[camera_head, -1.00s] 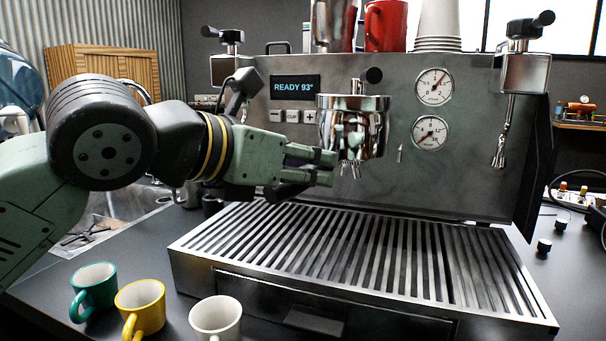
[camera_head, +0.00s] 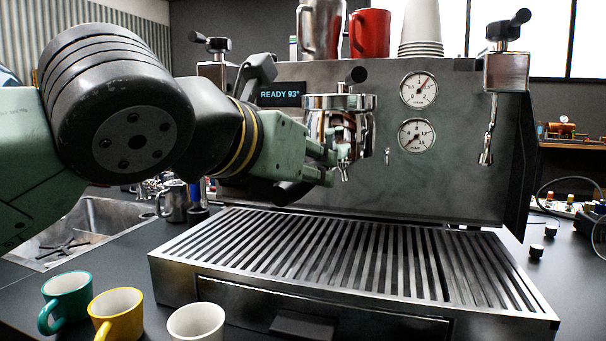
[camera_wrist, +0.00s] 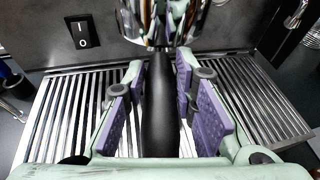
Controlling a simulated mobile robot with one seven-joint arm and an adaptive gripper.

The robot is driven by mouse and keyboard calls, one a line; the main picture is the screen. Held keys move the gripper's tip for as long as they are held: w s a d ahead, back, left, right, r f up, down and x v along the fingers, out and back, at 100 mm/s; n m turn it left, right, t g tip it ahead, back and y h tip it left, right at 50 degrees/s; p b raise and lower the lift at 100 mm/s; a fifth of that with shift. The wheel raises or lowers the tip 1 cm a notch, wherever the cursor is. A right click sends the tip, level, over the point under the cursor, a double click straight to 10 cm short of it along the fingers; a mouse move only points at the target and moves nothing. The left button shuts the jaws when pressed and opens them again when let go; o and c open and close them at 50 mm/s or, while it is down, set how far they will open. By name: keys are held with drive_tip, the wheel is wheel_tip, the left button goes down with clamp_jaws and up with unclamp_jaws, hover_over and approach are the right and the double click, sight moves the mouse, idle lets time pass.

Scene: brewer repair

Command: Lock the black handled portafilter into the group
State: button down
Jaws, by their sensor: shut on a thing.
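My gripper (camera_head: 325,168) is at the front of the machine, just below and in front of the chrome group (camera_head: 338,103). In the wrist view my gripper (camera_wrist: 163,105) has its purple pads on both sides of the black portafilter handle (camera_wrist: 160,115), which it holds. The handle runs from the bottom of that view up to the chrome at the top.
The slatted drip tray (camera_head: 330,260) lies below. A teal mug (camera_head: 66,300), a yellow mug (camera_head: 117,312) and a white cup (camera_head: 196,320) stand in front of it. A steam wand (camera_head: 488,140) hangs at the right. A steel jug (camera_head: 174,202) stands by the sink.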

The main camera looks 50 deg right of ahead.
drive_tip(key=shift+s+d+r+n+t+b, duration=0.1)
drive_tip(key=shift+s+n+t+b, duration=0.4)
drive_tip(key=shift+b, duration=0.15)
drive_tip(key=shift+s+d+n+t, duration=0.1)
drive_tip(key=shift+s+n+t, duration=0.3)
drive_tip(key=shift+t, duration=0.1)
drive_tip(key=shift+s+d+n+t+y+p, duration=0.15)
drive_tip(key=shift+n+t+y+p, duration=0.2)
drive_tip(key=shift+p, duration=0.3)
drive_tip(key=c, duration=1.5)
unclamp_jaws()
drive_tip(key=shift+c, duration=0.2)
drive_tip(key=o, duration=0.3)
